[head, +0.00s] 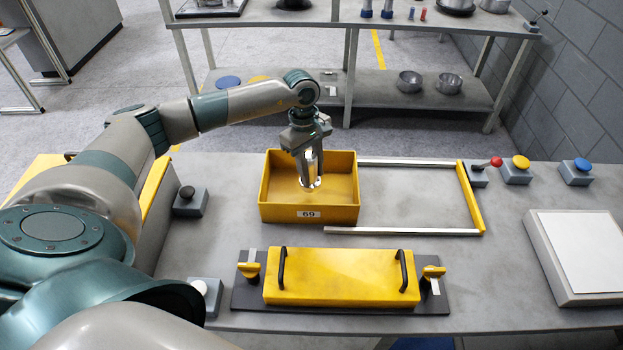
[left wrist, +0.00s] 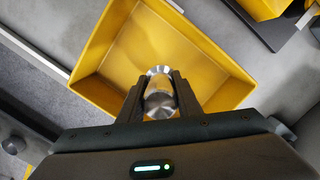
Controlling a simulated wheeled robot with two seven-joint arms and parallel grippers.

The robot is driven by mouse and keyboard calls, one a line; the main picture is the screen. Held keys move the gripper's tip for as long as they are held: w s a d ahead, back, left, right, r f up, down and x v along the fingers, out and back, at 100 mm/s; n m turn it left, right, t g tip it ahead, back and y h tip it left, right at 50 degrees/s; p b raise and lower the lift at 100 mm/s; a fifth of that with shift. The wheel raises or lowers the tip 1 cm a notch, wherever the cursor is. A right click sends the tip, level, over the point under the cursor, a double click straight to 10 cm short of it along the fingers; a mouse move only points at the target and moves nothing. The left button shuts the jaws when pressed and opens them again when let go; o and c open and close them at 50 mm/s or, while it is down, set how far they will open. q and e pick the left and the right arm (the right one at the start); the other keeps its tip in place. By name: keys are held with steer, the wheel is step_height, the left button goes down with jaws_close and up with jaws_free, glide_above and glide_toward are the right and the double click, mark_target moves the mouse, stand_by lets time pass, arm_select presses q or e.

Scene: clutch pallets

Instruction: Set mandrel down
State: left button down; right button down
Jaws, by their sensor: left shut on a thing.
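The mandrel (head: 309,177) is a shiny metal cylinder, held upright in my left gripper (head: 309,158). In the left wrist view the mandrel (left wrist: 158,98) sits between the two dark fingers of the gripper (left wrist: 157,97), which are shut on it. Both are over the yellow bin marked 69 (head: 283,214), with the mandrel's lower end inside the bin's outline. I cannot tell whether it touches the bin floor. The rest of the bin (left wrist: 95,92) looks empty. My right gripper is not in view.
Metal rails (head: 404,231) and a yellow bar (head: 470,197) lie right of the bin. A yellow plate with black handles (head: 340,277) is in front. Button boxes (head: 516,170) and a white-topped panel (head: 582,252) stand at right. The bench between the rails is clear.

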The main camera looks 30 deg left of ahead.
mark_target(311, 181)
arm_select(q)
step_height(311, 181, down, 3)
steer(key=shift+f+p, duration=0.1)
steer(key=shift+p, duration=0.95)
steer(key=shift+f, duration=0.4)
steer(key=shift+f, duration=0.15)
steer(key=c, duration=1.3)
jaws_free()
